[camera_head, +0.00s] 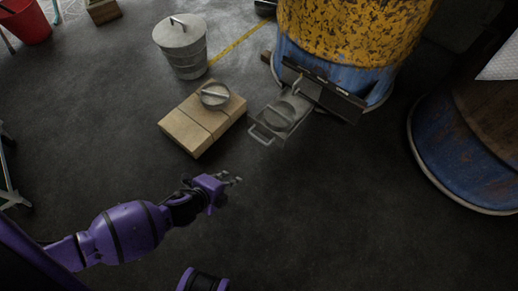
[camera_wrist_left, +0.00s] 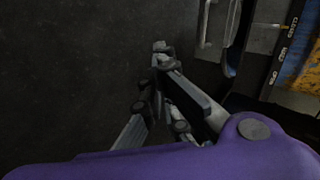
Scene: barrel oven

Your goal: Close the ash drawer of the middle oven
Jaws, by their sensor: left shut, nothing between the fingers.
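The middle oven is a yellow and blue barrel (camera_head: 345,40) at the top of the head view. Its ash drawer (camera_head: 265,134), a grey metal tray with a loop handle, sticks out from the base toward me. In the left wrist view the fingers (camera_wrist_left: 161,50) show closed, and part of the drawer (camera_wrist_left: 207,24) shows at the top right. My right gripper is out of view.
Pale bricks (camera_head: 187,132) with a round lid (camera_head: 214,96) on top lie left of the drawer. A lidded metal bin (camera_head: 184,50) stands behind them. Another barrel oven (camera_head: 470,150) stands at the right. The dark floor before the drawer is clear.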

